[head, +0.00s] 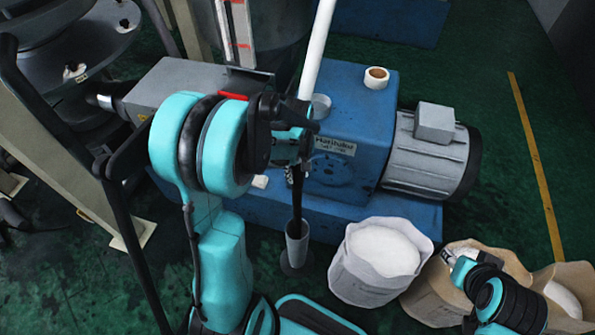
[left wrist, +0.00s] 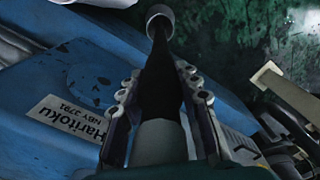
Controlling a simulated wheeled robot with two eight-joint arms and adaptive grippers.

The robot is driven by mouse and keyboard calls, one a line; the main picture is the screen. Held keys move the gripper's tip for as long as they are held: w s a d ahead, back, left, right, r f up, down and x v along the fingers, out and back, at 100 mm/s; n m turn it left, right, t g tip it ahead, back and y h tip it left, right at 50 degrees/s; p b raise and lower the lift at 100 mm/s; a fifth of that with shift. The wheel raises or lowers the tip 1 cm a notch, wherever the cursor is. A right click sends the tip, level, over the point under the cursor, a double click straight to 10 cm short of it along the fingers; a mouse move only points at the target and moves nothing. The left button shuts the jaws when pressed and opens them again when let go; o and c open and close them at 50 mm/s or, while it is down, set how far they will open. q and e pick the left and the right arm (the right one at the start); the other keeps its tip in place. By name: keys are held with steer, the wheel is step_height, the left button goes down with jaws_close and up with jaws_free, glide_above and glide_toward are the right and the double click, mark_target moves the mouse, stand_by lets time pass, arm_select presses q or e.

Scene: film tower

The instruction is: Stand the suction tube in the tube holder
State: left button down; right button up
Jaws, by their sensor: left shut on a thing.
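My left gripper (head: 297,148) is shut on the suction tube. The tube has a long white upper part (head: 318,45) and a black lower part (head: 297,190), and stands nearly upright. In the left wrist view the black part (left wrist: 162,85) runs between the fingers. The tube holder (head: 297,247) is a grey upright cup on the floor in front of the blue machine. The tube's lower end meets the holder's mouth; it looks to be inside, but how deep is hidden. The holder's rim also shows in the left wrist view (left wrist: 160,13). My right gripper (head: 455,265) is over the bags, its fingers unclear.
The blue machine (head: 350,115) with a grey motor (head: 425,160) stands behind the holder. A tape roll (head: 376,77) sits on its top. Open bags of white material (head: 385,255) stand on the right. Green floor is free beyond the motor.

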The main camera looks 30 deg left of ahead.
mark_target(297, 189)
arm_select(q)
steer(key=shift+f+b, duration=3.75)
steer(key=shift+f, duration=1)
steer(key=c, duration=1)
jaws_free()
step_height(297, 189, up, 12)
steer(key=s+d+r+m+t, duration=0.3)
steer(key=s+d+m+t, duration=0.4)
steer(key=s+d+m, duration=0.3)
steer(key=shift+s+d+m, duration=0.25)
steer(key=shift+s+m, duration=0.25)
steer(key=shift+m, duration=0.4)
